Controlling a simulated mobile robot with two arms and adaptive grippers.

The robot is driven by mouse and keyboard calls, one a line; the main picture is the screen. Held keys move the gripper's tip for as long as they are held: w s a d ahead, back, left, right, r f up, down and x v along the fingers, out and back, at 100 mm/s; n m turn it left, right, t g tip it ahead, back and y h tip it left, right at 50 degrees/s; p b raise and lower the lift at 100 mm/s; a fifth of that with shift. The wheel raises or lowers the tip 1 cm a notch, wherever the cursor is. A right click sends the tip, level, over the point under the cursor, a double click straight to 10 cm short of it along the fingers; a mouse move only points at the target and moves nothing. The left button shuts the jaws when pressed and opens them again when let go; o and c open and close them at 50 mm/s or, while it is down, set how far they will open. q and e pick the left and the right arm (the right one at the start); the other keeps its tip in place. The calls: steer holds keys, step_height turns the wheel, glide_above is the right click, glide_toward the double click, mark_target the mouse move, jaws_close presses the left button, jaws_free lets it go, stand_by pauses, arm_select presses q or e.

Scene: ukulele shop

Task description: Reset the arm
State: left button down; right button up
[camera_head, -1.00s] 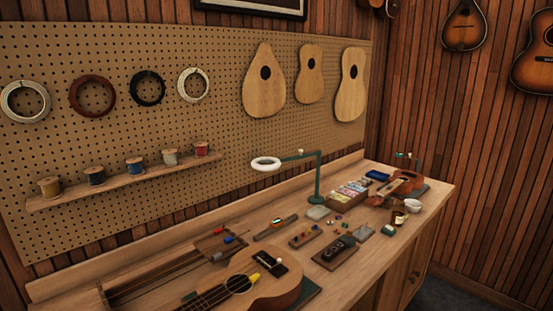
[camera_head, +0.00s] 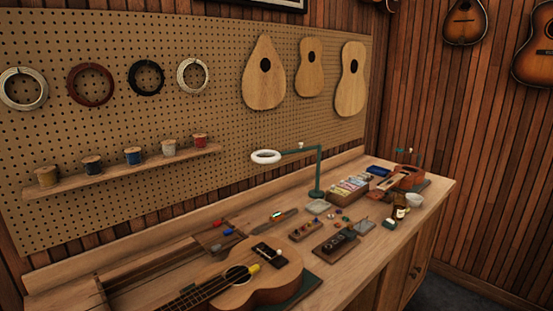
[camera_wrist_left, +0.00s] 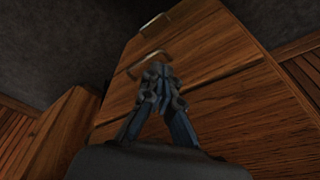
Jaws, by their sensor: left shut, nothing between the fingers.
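My left gripper (camera_wrist_left: 160,90) shows in the left wrist view with its fingers together and nothing between them. It is in front of a wooden cabinet (camera_wrist_left: 235,85) with metal handles (camera_wrist_left: 147,62), and I cannot tell whether it touches it. Neither arm is in the head view, and my right gripper is not in view.
In the head view a wooden workbench (camera_head: 345,262) runs along a pegboard (camera_head: 225,100). A ukulele (camera_head: 232,284), a ring lamp (camera_head: 266,157), a dark tool block (camera_head: 337,243) and small parts crowd its top. Open floor (camera_head: 425,293) shows at bottom right.

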arm_select(q)
steer(key=s+a+f+b, duration=0.1)
steer(key=s+f+b, duration=0.1)
steer(key=s+f, duration=0.7)
steer(key=s+a+f+g+b, duration=0.1)
steer(key=s+a+f+b, duration=0.1)
steer(key=s+f, duration=0.7)
step_height(320, 180, down, 6)
steer(key=shift+f+g, duration=0.15)
steer(key=shift+g, duration=0.15)
steer(key=shift+s+a, duration=0.1)
